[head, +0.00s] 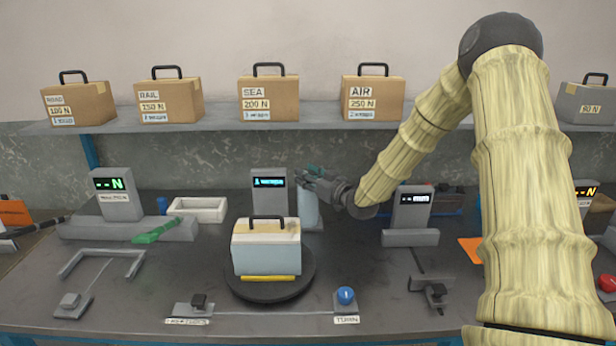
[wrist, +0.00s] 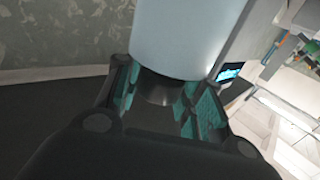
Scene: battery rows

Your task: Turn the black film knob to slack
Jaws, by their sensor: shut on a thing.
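The black film knob (wrist: 158,90) sits on the end of the pale blue film roll (wrist: 188,35) in the wrist view. In the head view the film roll (head: 308,208) stands upright beside the grey post with a blue-lit display (head: 269,183). My gripper (head: 313,174) is at the top of the roll, with the knob hidden behind it there. In the wrist view the teal pads of my gripper (wrist: 160,100) are on both sides of the knob, shut on it. The knob's mark or setting cannot be read.
A wrapped case (head: 266,252) with a black handle stands on the round black turntable (head: 270,288) in front of the roll. A blue button (head: 346,295) is at the front. Another display post (head: 411,208) stands to the right. Boxes line the shelf (head: 220,125) above.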

